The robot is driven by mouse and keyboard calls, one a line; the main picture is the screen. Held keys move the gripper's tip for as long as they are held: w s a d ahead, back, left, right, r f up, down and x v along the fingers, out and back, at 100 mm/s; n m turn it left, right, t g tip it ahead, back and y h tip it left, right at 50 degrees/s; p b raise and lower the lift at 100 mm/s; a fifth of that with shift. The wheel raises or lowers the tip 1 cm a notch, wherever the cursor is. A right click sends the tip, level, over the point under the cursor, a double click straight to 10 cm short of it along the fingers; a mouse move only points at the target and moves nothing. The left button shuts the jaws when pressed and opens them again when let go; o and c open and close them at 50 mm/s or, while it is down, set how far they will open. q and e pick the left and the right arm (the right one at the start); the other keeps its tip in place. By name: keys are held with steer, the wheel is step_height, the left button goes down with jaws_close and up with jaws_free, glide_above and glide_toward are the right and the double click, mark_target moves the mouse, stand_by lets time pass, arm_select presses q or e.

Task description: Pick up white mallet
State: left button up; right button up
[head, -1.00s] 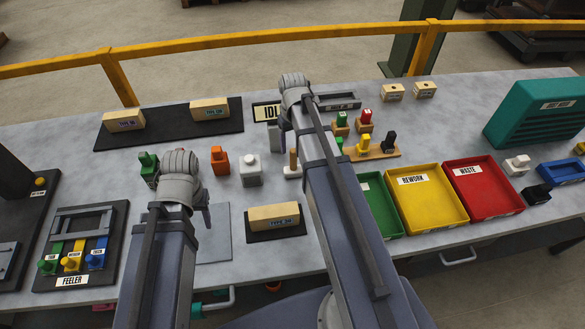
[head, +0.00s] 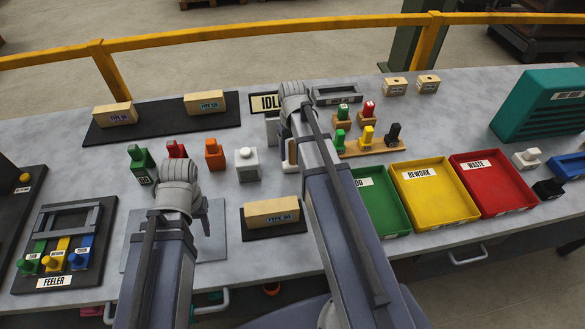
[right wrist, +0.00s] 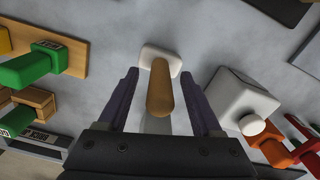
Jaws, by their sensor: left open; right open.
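The white mallet stands upright, with a white head (right wrist: 160,58) on the table and a wooden handle (right wrist: 159,92) pointing up at the right wrist camera. My right gripper (right wrist: 163,78) is open, with one finger on each side of the handle and a visible gap to both. My left gripper (head: 202,218) is open and empty above the grey plate (head: 216,250) at the left front.
A white knobbed block (head: 247,167) stands close beside the mallet, also in the right wrist view (right wrist: 233,98). Orange (head: 214,155) and red blocks are further left. A wooden stand (head: 375,150) with coloured stamps and the green tray (head: 385,205) lie right of my right arm.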

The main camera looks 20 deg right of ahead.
jaws_close()
stand_by(0.5)
